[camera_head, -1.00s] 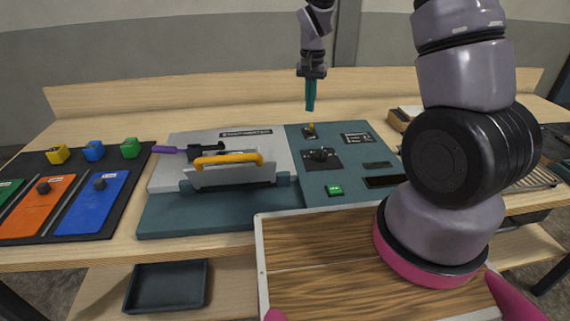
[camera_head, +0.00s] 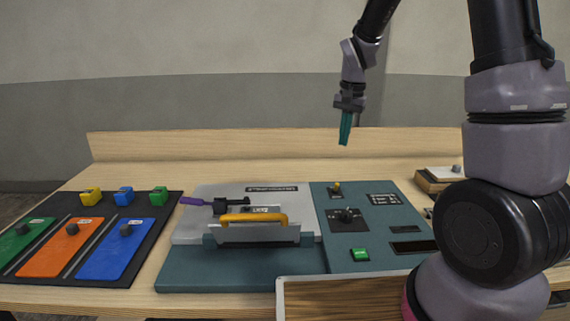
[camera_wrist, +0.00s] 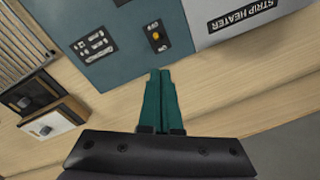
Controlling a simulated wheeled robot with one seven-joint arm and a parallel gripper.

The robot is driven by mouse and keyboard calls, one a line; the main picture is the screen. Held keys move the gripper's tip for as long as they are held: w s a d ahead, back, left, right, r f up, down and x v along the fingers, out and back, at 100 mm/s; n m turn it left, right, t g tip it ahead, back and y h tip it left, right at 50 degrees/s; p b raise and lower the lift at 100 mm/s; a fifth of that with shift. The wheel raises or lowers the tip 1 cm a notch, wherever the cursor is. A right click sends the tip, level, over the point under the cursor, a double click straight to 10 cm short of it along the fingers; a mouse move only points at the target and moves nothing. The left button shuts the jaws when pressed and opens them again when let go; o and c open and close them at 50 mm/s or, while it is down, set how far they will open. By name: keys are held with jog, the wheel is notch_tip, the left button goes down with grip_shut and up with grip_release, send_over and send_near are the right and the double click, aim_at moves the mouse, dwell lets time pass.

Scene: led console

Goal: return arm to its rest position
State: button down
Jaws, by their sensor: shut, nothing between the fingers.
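My gripper (camera_head: 345,130) hangs in the air above the back of the console, its teal fingers together and empty. In the wrist view the shut fingers (camera_wrist: 160,95) point toward the console's teal panel (camera_wrist: 120,30), with bare wood below them. My arm rises at the right of the head view and reaches over to the middle. The console (camera_head: 240,268) has a grey left part with a yellow-orange handle (camera_head: 254,218) and a teal right part with a black knob (camera_head: 346,216), a yellow toggle (camera_head: 336,188) and a green button (camera_head: 360,255). The gripper touches none of these.
A black mat at left holds green, orange (camera_head: 58,250) and blue (camera_head: 118,250) plates, with yellow, blue and green blocks behind. A wooden box (camera_head: 436,180) stands at back right. A low wooden backboard (camera_head: 230,145) runs behind.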

jog(key=s+d+r+t, duration=0.2)
jog(key=s+r+t, duration=0.1)
jog(key=s+r, duration=0.6)
jog(key=s+d+r+n+t+y, duration=0.1)
jog(key=s+d+r+t, duration=0.1)
jog(key=s+r, duration=0.7)
jog(key=s+t, duration=0.1)
jog(key=s, duration=0.3)
jog(key=shift+s+d+r+n, duration=0.15)
jog(key=shift+d+r+n, duration=0.15)
jog(key=shift+r, duration=0.1)
